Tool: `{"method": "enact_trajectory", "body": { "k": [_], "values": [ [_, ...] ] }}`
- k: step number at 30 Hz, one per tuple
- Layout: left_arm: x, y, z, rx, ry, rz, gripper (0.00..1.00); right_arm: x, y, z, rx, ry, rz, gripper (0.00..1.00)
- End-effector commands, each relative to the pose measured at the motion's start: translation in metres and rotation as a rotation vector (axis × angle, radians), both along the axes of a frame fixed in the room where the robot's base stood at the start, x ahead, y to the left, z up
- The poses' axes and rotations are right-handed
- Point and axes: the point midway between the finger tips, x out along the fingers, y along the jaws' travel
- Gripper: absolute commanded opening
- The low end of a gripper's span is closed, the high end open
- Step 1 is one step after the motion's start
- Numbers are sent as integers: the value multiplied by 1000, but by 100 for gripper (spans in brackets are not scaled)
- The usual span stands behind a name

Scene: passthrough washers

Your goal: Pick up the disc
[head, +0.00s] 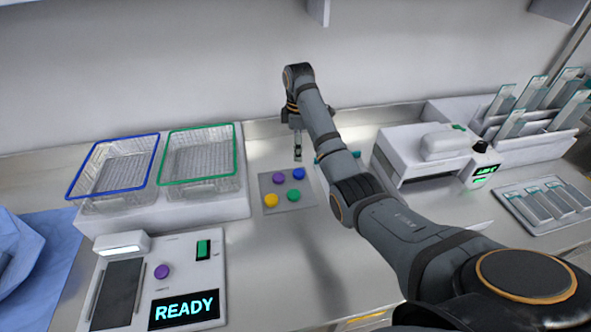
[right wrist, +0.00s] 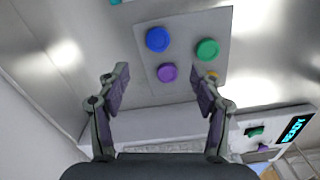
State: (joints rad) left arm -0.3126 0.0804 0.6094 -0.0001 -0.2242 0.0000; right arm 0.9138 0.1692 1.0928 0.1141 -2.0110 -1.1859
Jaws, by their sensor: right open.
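Several coloured discs lie on a grey square plate (head: 284,186) on the counter. They are a purple disc (head: 279,179), a blue disc (head: 299,173), a yellow disc (head: 271,200) and a green disc (head: 293,195). My right gripper (head: 298,158) points down just behind the plate, above the counter. In the right wrist view my right gripper (right wrist: 160,82) is open and empty. The purple disc (right wrist: 167,72) appears between its fingertips, with the blue disc (right wrist: 157,39) and green disc (right wrist: 207,49) beyond. A finger partly hides the yellow disc (right wrist: 211,76). My left gripper is out of view.
Blue-rimmed (head: 117,163) and green-rimmed (head: 200,154) wire baskets stand left of the plate. A panel reading READY (head: 184,309) with a purple button (head: 162,271) is at front left. A white machine (head: 428,160) and slotted racks (head: 520,135) stand right. Counter before the plate is clear.

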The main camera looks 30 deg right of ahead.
Motion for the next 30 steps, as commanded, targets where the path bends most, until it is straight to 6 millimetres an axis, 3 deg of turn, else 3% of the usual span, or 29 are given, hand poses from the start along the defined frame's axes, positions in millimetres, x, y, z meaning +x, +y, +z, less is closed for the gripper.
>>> {"method": "enact_trajectory", "body": {
  "k": [5, 9, 15, 19, 25, 30],
  "values": [
    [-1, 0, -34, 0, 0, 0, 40, 0, 0, -35, 0, 0, 0, 66],
    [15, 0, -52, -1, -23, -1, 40, 0, -1, -53, 0, 0, 0, 66],
    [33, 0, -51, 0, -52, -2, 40, 0, -1, -54, 0, 0, 0, 66],
    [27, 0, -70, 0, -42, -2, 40, -1, -3, -73, -1, 0, -1, 66],
    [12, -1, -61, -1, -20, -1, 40, -1, -4, -99, 0, 2, 0, 66],
    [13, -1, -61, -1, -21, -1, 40, -1, -4, -102, 0, 0, 0, 66]
  ]
}}
